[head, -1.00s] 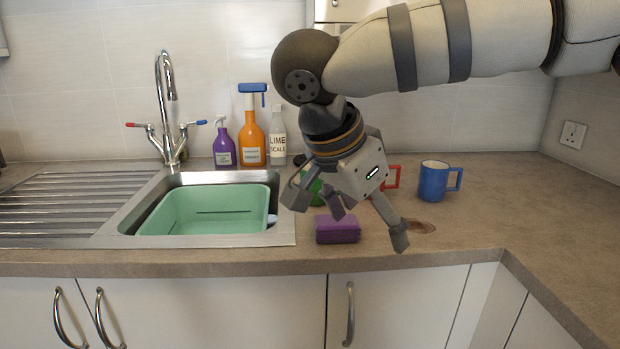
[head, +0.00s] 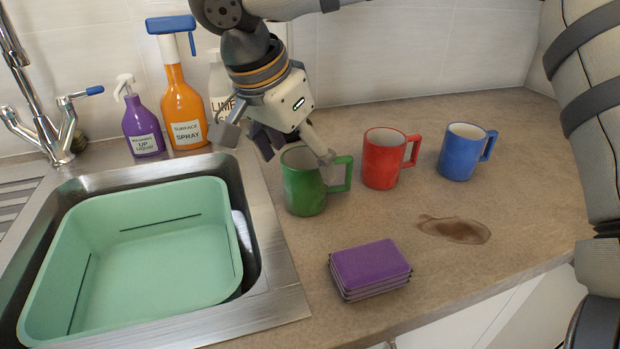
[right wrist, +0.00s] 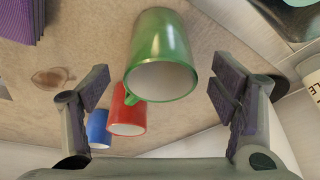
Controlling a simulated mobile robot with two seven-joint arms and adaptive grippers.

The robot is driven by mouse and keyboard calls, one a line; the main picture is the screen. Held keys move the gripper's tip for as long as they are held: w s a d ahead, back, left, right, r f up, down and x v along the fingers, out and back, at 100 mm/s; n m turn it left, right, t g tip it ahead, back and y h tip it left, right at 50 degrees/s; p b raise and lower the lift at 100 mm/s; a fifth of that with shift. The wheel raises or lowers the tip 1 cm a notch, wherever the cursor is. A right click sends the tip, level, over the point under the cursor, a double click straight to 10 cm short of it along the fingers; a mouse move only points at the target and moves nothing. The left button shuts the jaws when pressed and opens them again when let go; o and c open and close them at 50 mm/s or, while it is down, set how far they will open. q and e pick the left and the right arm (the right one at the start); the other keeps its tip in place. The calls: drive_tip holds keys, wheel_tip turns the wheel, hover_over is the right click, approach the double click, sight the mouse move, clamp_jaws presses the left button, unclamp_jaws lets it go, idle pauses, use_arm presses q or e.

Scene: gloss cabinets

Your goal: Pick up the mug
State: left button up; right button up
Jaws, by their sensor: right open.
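Three mugs stand upright on the worktop: a green mug (head: 305,190), a red mug (head: 382,165) and a blue mug (head: 462,155). My right gripper (head: 278,146) is open just above and behind the green mug, one finger overlapping its rim in the head view. In the right wrist view the green mug (right wrist: 162,48) lies between the spread fingers (right wrist: 160,95), with visible gaps at both sides. The red mug (right wrist: 127,115) and blue mug (right wrist: 98,130) show beyond it. My left gripper is not in view.
A sink with a green basin (head: 140,310) is at the left. A purple bottle (head: 143,128), an orange spray bottle (head: 183,110) and a partly hidden white bottle stand behind it. Purple sponges (head: 370,265) lie in front of the mugs, near a brown stain (head: 455,230).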

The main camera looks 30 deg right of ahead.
sight(308, 159)
drive_tip(key=x, duration=0.5)
drive_tip(key=shift+w+d+f, duration=0.1)
drive_tip(key=shift+d+f, duration=0.1)
drive_tip(key=shift+d, duration=0.15)
drive_tip(key=c, duration=1.5)
wheel_tip(308, 159, up, 3)
drive_tip(key=shift+w+r, duration=0.1)
drive_tip(key=s+r, duration=0.1)
drive_tip(key=s+a+r, duration=0.1)
drive_tip(key=r, duration=0.1)
drive_tip(key=s+a+r, duration=0.1)
drive_tip(key=shift+s+a+r, duration=0.1)
drive_tip(key=shift+s+r, duration=0.05)
drive_tip(key=shift+r, duration=0.2)
drive_tip(key=s+a+r, duration=0.1)
drive_tip(key=s+a, duration=0.1)
drive_tip(key=s, duration=0.1)
drive_tip(key=s+a+r, duration=0.1)
drive_tip(key=s+r, duration=0.1)
drive_tip(key=s+a+r, duration=0.2)
drive_tip(key=s, duration=0.1)
drive_tip(key=shift+s+a+r, duration=0.1)
drive_tip(key=shift+s+a, duration=0.2)
drive_tip(key=shift+s, duration=0.05)
